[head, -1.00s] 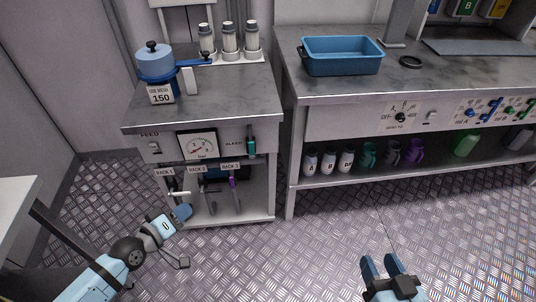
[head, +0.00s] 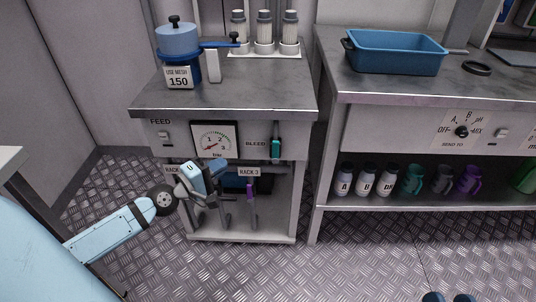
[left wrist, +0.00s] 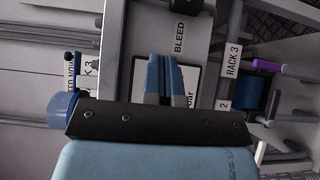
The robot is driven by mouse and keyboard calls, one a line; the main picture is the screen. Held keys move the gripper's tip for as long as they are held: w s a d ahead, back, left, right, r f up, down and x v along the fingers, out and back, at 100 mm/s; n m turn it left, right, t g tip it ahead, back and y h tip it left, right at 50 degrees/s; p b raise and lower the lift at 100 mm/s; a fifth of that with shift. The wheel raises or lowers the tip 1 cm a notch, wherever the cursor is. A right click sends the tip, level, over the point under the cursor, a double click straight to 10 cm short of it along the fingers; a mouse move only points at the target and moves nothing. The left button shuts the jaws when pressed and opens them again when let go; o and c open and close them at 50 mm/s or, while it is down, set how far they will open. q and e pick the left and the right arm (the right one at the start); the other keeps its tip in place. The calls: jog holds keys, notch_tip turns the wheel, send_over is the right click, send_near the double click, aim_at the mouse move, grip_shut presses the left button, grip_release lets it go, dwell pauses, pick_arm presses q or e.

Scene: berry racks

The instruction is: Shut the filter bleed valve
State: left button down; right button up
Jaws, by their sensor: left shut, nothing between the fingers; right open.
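The bleed valve's green handle (head: 275,149) hangs upright beside the BLEED label on the filter cabinet's front panel. In the left wrist view the BLEED label (left wrist: 180,38) shows, but I cannot make out the handle there. My left gripper (head: 219,168) is shut and empty, just below the pressure gauge (head: 214,138) and left of the bleed handle, apart from it. In the left wrist view its closed blue fingers (left wrist: 160,80) lie in front of the gauge face.
The RACK 3 valve with a purple handle (head: 250,190) is below the bleed handle; my left gripper hides part of the rack labels. The FEED switch (head: 165,137) is left of the gauge. A blue pot (head: 177,45) stands on top. A bench with a blue tub (head: 395,52) stands right.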

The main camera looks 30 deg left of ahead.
pick_arm(q)
jog(key=shift+w+r, duration=0.1)
pick_arm(e)
jog(key=shift+r, duration=0.1)
pick_arm(q)
jog(key=p, duration=0.2)
send_near(275, 149)
jog(key=w+a, duration=0.2)
jog(key=w, duration=0.4)
jog(key=shift+w+d+r, duration=0.3)
jog(key=shift+w+d, duration=0.3)
jog(key=shift+d, duration=0.3)
pick_arm(e)
jog(key=shift+s+d+r+t, duration=0.15)
jog(key=shift+r+t, duration=0.55)
jog(key=shift+r, duration=0.85)
